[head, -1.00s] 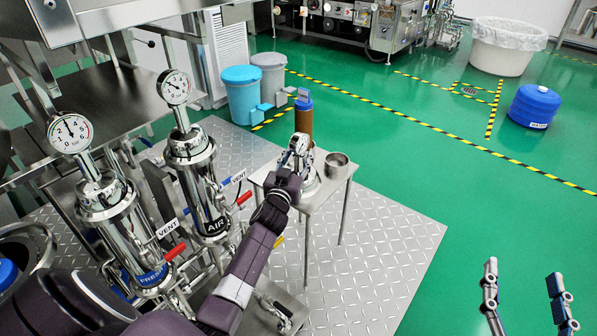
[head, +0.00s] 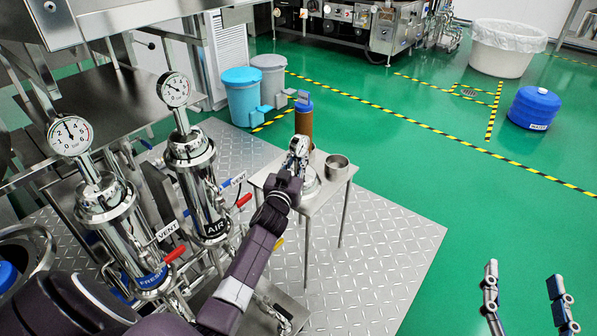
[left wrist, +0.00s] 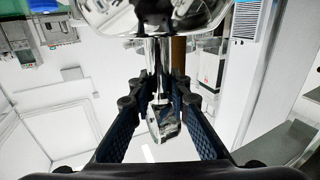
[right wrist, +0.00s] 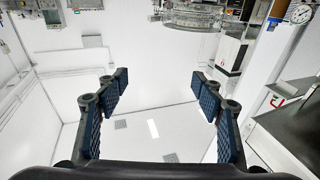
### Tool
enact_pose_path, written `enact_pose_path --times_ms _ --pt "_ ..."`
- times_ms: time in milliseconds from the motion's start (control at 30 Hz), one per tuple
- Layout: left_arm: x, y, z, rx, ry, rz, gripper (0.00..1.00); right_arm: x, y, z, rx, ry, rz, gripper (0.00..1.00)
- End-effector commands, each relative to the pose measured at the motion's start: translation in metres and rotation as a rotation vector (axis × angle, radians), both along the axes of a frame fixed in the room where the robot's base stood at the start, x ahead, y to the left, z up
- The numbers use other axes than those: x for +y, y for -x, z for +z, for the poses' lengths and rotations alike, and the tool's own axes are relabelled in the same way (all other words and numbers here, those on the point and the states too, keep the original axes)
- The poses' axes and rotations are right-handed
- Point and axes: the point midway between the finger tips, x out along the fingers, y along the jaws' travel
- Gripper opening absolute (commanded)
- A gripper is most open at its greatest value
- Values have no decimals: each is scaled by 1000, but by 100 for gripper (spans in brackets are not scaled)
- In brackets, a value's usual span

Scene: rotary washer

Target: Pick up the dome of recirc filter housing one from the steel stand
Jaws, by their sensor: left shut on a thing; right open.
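The shiny steel dome (head: 311,184) is at the steel stand (head: 322,196), partly hidden behind my left wrist in the head view. My left gripper (head: 298,158) is over the stand beside the dome's upper part. In the left wrist view the rounded polished dome (left wrist: 150,14) fills the top, and its narrow stem runs between the fingers. My left gripper (left wrist: 160,100) is shut on that stem. Whether the dome touches the stand is hidden. My right gripper (head: 528,300) is open and empty over the green floor; its spread fingers also show in the right wrist view (right wrist: 160,95).
A steel cup (head: 337,162) and a brown cylinder with blue cap (head: 304,118) stand on or by the stand. Two filter housings with gauges, FRESH (head: 118,225) and AIR (head: 196,170), rise close on the left. The green floor to the right is mostly clear.

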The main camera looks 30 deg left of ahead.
Motion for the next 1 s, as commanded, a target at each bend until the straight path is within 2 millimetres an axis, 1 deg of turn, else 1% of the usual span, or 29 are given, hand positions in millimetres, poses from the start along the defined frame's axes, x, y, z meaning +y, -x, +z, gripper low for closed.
enact_pose_path --times_ms 33,267,400,633,767,867,1000 --pt "0 -1 5 -10 -3 -2 0 0 0 0 0 0 0 61" --pt "0 -1 6 -9 -3 -2 0 0 0 -1 7 2 0 61" --pt "0 -1 10 -10 -3 -2 0 0 -1 -6 32 8 -1 61" --pt "0 -1 23 -10 -4 -1 0 -6 1 -38 175 47 -12 61" --pt "0 -1 34 -11 -4 -2 0 -11 6 -64 289 75 -19 61" --pt "0 -1 45 -11 -5 -2 0 -16 14 -86 392 100 -25 61" --pt "0 -1 60 -11 -4 -2 0 -24 30 -118 550 138 -35 61"
